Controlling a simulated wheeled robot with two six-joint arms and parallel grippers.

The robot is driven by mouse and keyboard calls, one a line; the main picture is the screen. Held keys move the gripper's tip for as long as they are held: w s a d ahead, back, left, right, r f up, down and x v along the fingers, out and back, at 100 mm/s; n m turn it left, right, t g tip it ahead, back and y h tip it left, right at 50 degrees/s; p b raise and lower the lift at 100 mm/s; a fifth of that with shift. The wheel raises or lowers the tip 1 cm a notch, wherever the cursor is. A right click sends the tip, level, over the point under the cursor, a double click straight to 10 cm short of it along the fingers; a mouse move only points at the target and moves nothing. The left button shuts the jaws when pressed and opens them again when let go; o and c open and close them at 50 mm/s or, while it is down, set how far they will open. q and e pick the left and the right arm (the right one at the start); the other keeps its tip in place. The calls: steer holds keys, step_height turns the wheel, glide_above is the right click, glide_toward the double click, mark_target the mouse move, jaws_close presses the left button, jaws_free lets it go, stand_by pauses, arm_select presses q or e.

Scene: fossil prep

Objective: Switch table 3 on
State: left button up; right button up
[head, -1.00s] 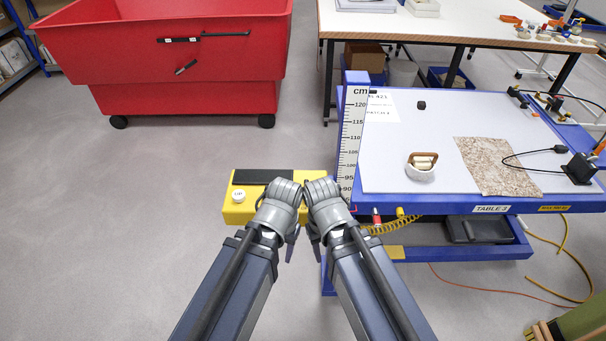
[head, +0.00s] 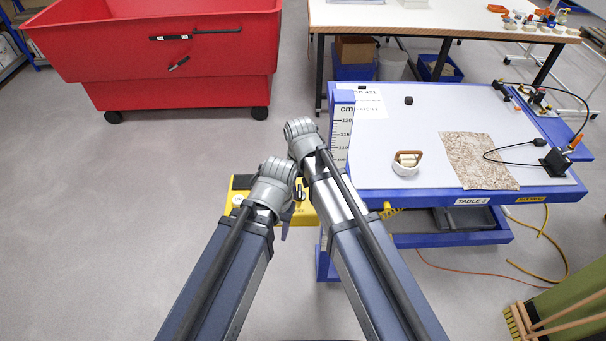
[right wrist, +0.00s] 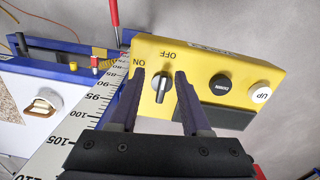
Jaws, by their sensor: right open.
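Table 3 (head: 425,203) stands at the right in the head view, with its name on the blue front edge. A yellow control box (head: 311,215) is beside its left end, partly behind my arms. In the right wrist view the box (right wrist: 215,70) carries a knob (right wrist: 160,87) with OFF and ON marks, a black DOWN button (right wrist: 219,83) and a white UP button (right wrist: 261,93). The knob's pointer lies near OFF. My right gripper (right wrist: 162,75) is open, a finger on each side of the knob; contact is unclear. My left gripper (head: 285,228) is mostly hidden by its wrist.
A white cup-like piece (head: 405,168) and a brown textured slab (head: 479,160) lie on table 3. A height scale (head: 341,135) stands at its left end. A red bin (head: 180,60) is at the back left. Floor is clear at the left.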

mark_target(300, 190)
steer(key=shift+m, duration=0.6)
steer(key=w+r+p, duration=0.1)
steer(key=w, duration=0.1)
steer(key=w+a+r, duration=0.1)
steer(key=w+r, duration=0.1)
steer(key=shift+w+r+p, duration=0.2)
steer(key=shift+p, duration=0.2)
arm_select(q)
steer(key=r, duration=0.3)
steer(key=shift+w+d+r, duration=0.15)
steer(key=shift+w+d, duration=0.05)
steer(key=shift+w, duration=0.05)
arm_select(e)
steer(key=shift+d, duration=0.1)
steer(key=shift+f, duration=0.15)
step_height(300, 190, down, 8)
steer(key=b, duration=0.8)
arm_select(q)
step_height(300, 190, down, 8)
steer(key=shift+r, duration=0.1)
arm_select(e)
steer(key=shift+r, duration=0.2)
steer(key=shift+c, duration=0.2)
jaws_close()
